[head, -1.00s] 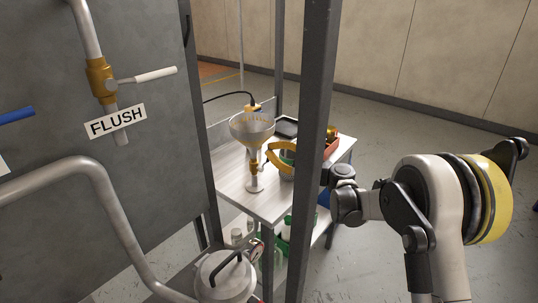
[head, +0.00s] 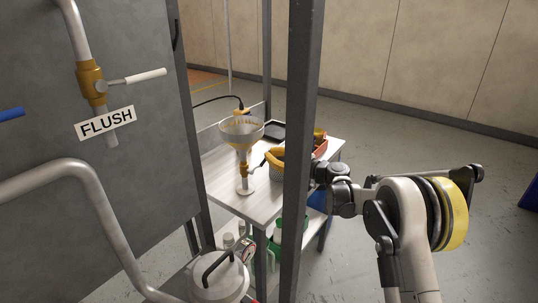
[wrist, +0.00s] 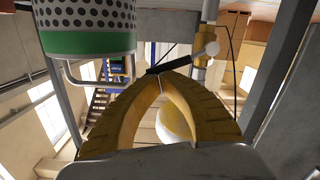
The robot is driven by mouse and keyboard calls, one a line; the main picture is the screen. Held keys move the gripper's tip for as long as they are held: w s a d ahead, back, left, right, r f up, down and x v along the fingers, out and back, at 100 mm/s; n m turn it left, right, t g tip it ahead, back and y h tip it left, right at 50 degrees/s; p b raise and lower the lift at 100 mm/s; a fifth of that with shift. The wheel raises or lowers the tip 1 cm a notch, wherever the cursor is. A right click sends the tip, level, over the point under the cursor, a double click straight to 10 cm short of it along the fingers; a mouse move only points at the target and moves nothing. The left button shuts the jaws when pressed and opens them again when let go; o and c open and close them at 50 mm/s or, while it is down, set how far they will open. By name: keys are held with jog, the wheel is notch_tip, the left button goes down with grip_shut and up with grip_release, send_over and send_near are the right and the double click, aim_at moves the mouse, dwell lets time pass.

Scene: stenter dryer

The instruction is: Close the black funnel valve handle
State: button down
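The clear funnel (head: 242,130) stands on a white pipe stand on the table, with a brass valve (head: 244,169) below its cone. The black valve handle (head: 259,163) slants up and right from the valve, toward my gripper. In the wrist view the black handle (wrist: 172,64) runs across just at my fingertips, beside the brass valve body (wrist: 200,72). My gripper (wrist: 162,84) has yellow fingers that arch together, tips meeting. Whether the handle is pinched or only touched is unclear. In the head view my gripper (head: 268,156) is partly hidden by the post.
A dark upright post (head: 299,150) stands between the head camera and my wrist. The white table (head: 224,181) also holds a black tray (head: 274,131) and an orange bin (head: 320,145). A perforated cup with a green band (wrist: 88,42) is close to my fingers. A lidded pot (head: 217,280) is in front.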

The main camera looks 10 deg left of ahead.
jog(key=shift+w+f, duration=0.15)
jog(key=shift+f, duration=0.2)
jog(key=shift+w+d+f, duration=0.1)
jog(key=shift+f, duration=0.1)
dwell(0.5)
